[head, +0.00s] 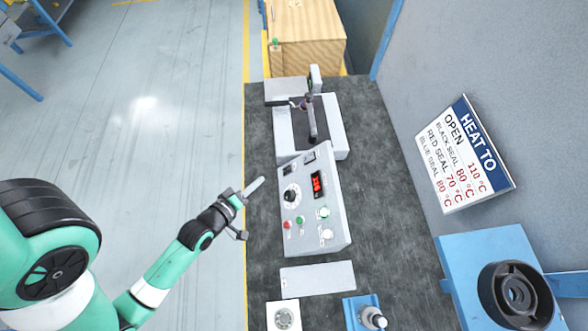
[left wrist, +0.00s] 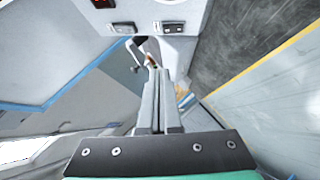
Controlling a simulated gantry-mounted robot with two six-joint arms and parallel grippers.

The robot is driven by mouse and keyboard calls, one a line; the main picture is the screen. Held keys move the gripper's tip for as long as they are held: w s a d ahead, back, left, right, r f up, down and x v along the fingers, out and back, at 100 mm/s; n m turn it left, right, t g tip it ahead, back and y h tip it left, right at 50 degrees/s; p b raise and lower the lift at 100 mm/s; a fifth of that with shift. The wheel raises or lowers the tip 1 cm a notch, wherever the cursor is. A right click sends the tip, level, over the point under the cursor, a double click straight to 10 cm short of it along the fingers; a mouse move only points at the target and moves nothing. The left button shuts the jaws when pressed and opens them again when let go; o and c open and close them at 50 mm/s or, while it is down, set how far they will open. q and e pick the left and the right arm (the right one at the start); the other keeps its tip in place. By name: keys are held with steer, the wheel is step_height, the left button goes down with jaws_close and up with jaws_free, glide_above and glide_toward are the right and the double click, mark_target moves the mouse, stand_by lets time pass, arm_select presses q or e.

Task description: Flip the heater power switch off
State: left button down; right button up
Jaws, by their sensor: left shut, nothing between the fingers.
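A grey control box (head: 337,225) stands on the dark bench with a red-lit display (head: 318,184), a knob (head: 291,195), coloured buttons, and two small dark switches (head: 309,157) along its far edge. In the left wrist view the two switches (left wrist: 171,27) show near the top. I cannot read which one is the heater power switch, nor its position. My left gripper (head: 259,183) is shut and empty, just left of the box's left edge and apart from the switches. Its closed fingers also show in the left wrist view (left wrist: 157,78). My right gripper is out of view.
A machine with a dark lever arm (head: 314,118) stands behind the box. A grey plate (head: 317,279) and a blue fixture (head: 365,312) lie in front. A temperature sign (head: 463,160) hangs on the right wall, above a blue stand (head: 480,255). Open floor lies left of the bench.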

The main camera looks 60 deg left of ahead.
arm_select(q)
steer(key=s+f, duration=0.1)
steer(key=f, duration=0.1)
steer(key=b, duration=0.2)
glide_toward(288, 166)
steer(key=w+a, duration=0.1)
steer(key=a, duration=0.2)
steer(key=w+f+b, duration=0.2)
steer(key=w, duration=0.1)
steer(key=shift+d+f, duration=0.1)
steer(key=shift+f, duration=0.05)
steer(key=shift+w+d+f, duration=0.1)
steer(key=shift+w+f, duration=0.05)
steer(key=shift+w, duration=0.1)
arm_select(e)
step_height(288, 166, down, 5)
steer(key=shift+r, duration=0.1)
